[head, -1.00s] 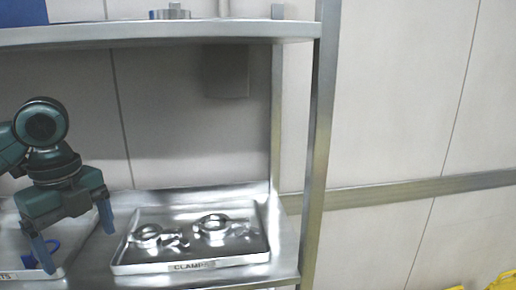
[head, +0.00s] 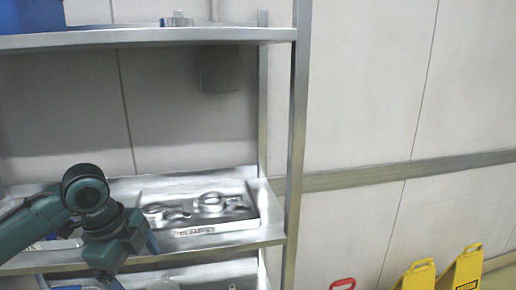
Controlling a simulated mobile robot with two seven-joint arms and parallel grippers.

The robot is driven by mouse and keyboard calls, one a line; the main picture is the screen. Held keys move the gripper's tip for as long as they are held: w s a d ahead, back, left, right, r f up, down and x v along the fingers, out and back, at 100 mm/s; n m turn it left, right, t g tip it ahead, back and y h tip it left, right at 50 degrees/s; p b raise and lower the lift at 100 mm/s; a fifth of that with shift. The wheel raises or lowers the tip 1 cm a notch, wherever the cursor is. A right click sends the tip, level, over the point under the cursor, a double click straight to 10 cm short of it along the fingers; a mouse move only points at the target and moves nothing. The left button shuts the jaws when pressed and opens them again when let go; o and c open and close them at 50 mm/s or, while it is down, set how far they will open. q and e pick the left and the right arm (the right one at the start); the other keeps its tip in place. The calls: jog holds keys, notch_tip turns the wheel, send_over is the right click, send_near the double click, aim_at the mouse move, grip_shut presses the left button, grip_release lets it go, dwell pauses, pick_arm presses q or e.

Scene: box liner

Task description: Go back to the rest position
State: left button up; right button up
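My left gripper (head: 128,262) is at the lower left of the head view, in front of the shelf's edge. It points downward, and one blue finger shows at its right side. The other finger is largely hidden or cut off at the bottom, so its opening is unclear. Nothing is visibly held. Behind it, a metal tray (head: 215,230) labelled as clamps stands on the middle shelf (head: 262,238) with shiny metal clamps (head: 211,202) lying in it. My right gripper is not in view.
The upper shelf (head: 150,38) holds a blue bin (head: 30,14) and a small metal part (head: 177,19). A shelf post (head: 297,130) stands right of the tray. Yellow floor signs (head: 466,268) and a red handle (head: 342,284) are at the lower right. A lower shelf shows below.

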pick_arm(q)
jog(key=s+d+f+n+t+h, duration=0.15)
jog(key=d+f+n, duration=0.25)
jog(key=d+f, duration=0.45)
jog(key=d+f+n+t+h, duration=0.3)
jog(key=d+f+n, duration=0.15)
jog(key=f, duration=0.65)
jog(key=s+a+f+n+t+y, duration=0.2)
jog(key=s+f+n+t+y, duration=0.1)
jog(key=s+f+n, duration=0.5)
jog(key=s+f, duration=0.3)
jog(key=s, duration=0.2)
jog(key=shift+s+y, duration=0.3)
jog(key=shift+y, duration=0.05)
jog(key=shift+a, duration=0.1)
